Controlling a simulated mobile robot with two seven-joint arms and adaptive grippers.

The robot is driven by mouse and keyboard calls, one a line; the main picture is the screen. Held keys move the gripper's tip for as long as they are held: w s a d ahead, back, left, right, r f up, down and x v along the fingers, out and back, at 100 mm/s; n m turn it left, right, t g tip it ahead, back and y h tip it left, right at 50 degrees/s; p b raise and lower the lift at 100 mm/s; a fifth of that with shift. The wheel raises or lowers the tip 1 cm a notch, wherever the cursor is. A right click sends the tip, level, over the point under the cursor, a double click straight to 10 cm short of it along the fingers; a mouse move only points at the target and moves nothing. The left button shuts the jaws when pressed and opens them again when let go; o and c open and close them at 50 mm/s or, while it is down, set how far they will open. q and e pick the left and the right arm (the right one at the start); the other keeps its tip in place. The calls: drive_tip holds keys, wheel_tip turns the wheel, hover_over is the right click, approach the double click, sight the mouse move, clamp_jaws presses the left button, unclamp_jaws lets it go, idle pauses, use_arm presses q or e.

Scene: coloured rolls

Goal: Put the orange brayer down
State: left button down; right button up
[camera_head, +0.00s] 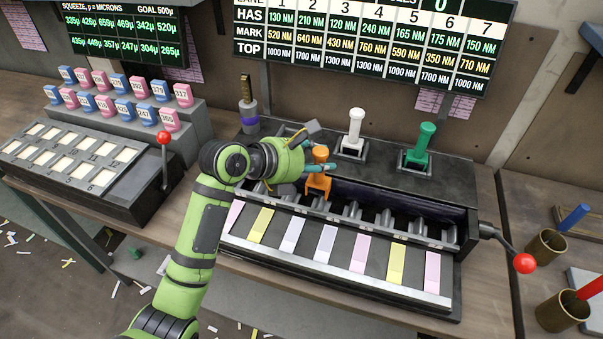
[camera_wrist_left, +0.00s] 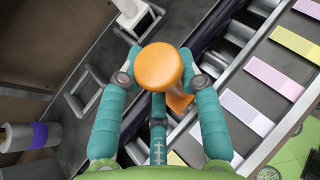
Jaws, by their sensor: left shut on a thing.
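The orange brayer (camera_head: 318,183) is upright in my left gripper (camera_head: 322,166), above the front edge of the machine's dark top and the row of slots. In the left wrist view, the round orange end of its handle (camera_wrist_left: 160,66) sits between the teal fingers of the left gripper (camera_wrist_left: 160,78), which are closed around it. Its lower end is partly hidden by the fingers. An empty square holder (camera_wrist_left: 75,107) lies on the dark top, left of the brayer in the wrist view. My right gripper is out of view.
A white brayer (camera_head: 355,127) and a green brayer (camera_head: 421,142) stand in square holders to the right. A purple-banded tool (camera_head: 249,110) stands at the back left. Coloured strips (camera_head: 326,244) lie on the sloping front. A red-knobbed lever (camera_head: 523,263) sticks out at right.

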use_arm(q)
wheel_tip(320, 180, down, 6)
drive_tip(key=w+a, duration=0.2)
drive_tip(key=shift+a+p, duration=0.3)
drive_tip(key=shift+a, duration=0.1)
drive_tip(key=c, duration=0.8)
unclamp_jaws()
drive_tip(key=shift+f, duration=0.15)
drive_tip(key=shift+c, duration=0.2)
drive_tip(key=v, duration=1.2)
drive_tip(key=shift+b, duration=0.35)
